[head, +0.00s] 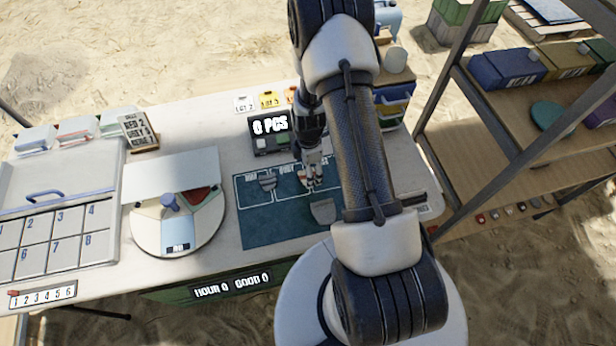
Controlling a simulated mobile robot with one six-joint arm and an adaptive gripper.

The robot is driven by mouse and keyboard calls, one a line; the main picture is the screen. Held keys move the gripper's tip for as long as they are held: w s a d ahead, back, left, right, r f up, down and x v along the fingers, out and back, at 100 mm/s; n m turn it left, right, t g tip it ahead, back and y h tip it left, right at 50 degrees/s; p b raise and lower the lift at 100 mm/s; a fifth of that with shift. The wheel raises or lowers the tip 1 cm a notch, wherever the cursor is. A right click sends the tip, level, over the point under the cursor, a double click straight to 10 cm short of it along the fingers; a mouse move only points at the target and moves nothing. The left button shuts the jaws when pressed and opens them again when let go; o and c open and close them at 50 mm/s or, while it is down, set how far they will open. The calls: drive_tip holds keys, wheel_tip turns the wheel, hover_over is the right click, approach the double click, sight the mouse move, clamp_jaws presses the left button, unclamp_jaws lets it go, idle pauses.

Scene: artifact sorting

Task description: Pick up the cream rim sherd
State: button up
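A dark teal mat (262,232) with white outlined, labelled fields lies on the table. A small grey sherd-like piece (267,182) lies in its left field. A second grey piece (323,212) with a rounded lower edge lies just in front of my gripper. Neither looks clearly cream, so I cannot tell which, if either, is the cream rim sherd. My gripper (311,184) points down over the right part of the mat. Its fingers are small here, and I cannot tell whether they are open, shut or touching anything. My arm hides the mat's right side.
A shelf (500,145) with coloured boxes stands right. Lot tags stand at the back edge.

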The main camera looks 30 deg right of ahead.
wheel_tip(320, 180, down, 3)
drive_tip(key=shift+b, duration=0.3)
drive_tip(key=shift+r, duration=0.1)
drive_tip(key=c, duration=1.1)
